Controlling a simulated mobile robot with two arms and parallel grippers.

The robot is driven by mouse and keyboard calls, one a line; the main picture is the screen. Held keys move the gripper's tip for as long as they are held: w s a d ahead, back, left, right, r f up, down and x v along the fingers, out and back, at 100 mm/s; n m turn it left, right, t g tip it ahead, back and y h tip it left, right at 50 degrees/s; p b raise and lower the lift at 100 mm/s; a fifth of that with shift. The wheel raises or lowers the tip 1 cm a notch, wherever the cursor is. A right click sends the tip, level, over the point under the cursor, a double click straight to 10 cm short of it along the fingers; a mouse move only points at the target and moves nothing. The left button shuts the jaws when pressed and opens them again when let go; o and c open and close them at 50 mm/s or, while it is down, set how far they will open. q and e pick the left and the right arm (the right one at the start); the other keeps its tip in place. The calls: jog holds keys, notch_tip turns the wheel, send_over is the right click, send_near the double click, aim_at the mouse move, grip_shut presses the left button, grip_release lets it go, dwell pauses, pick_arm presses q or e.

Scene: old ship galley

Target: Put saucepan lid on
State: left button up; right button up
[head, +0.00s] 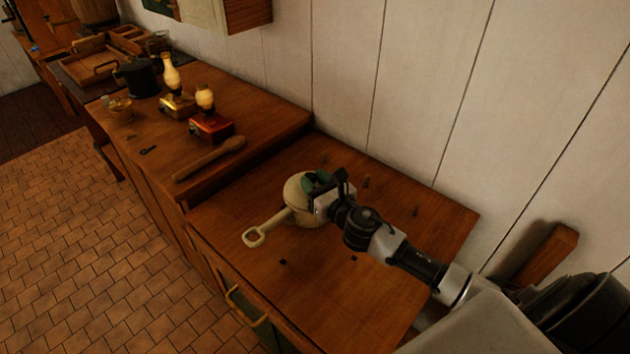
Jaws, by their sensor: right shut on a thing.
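A cream saucepan (294,193) stands on the lower wooden counter, its long looped handle pointing down-left in the head view. A green rounded patch (314,180), which looks like part of the saucepan lid, shows at the top of the pan beside my right gripper (322,195). My right gripper is over the right side of the pan and shut on what appears to be the lid. The gripper hides much of the lid and the pan's right rim, so I cannot tell whether the lid is seated. My left gripper is not in view.
The lower counter (350,290) is mostly bare around the pan. A panelled wall (420,90) runs behind.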

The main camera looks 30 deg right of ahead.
jog(key=shift+f, duration=0.25)
jog(key=o, duration=1.1)
jog(key=shift+s+f, duration=0.1)
jog(key=shift+s, duration=0.45)
jog(key=shift+s+d+b, duration=0.2)
jog(key=shift+s+b, duration=0.15)
jog(key=shift+s, duration=1.25)
jog(key=shift+s+d+b, duration=0.15)
jog(key=shift+s+b, duration=0.2)
jog(key=shift+s, duration=1.3)
jog(key=shift+s+d+b, duration=0.2)
jog(key=shift+s+b, duration=0.15)
jog(key=shift+s, duration=1.25)
jog(key=shift+r, duration=0.2)
